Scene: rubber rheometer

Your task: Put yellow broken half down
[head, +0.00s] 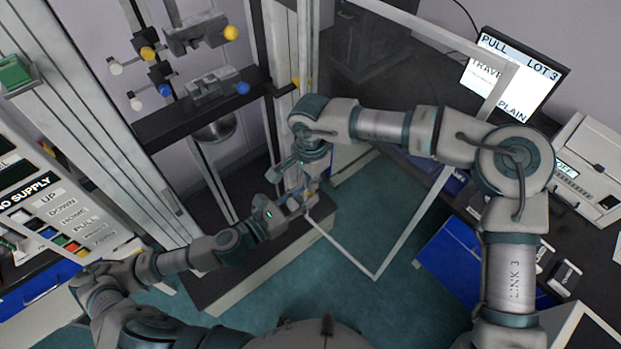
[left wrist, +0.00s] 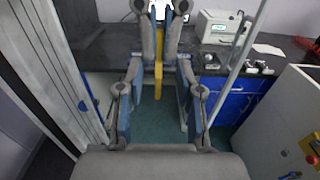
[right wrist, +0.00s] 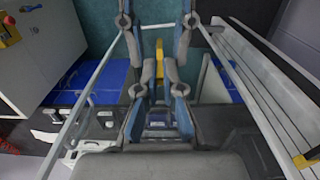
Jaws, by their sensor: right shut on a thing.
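The yellow broken half (left wrist: 158,80) is a thin strip that shows upright in the left wrist view. It also shows in the right wrist view (right wrist: 159,50), between the pads of my right gripper (right wrist: 160,68), which is shut on it. My left gripper (left wrist: 160,62) faces the right one. Its fingers stand apart on either side of the strip, with visible gaps. In the head view the two grippers meet in front of the testing machine, and the strip is mostly hidden there.
The testing machine (head: 205,130) with its clamps stands behind my grippers. An open framed clear door (head: 408,222) lies close to their right. A dark bench with a monitor (head: 512,75) and a printer-like device (head: 580,172) is at the right. A control panel (head: 75,220) is at the left.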

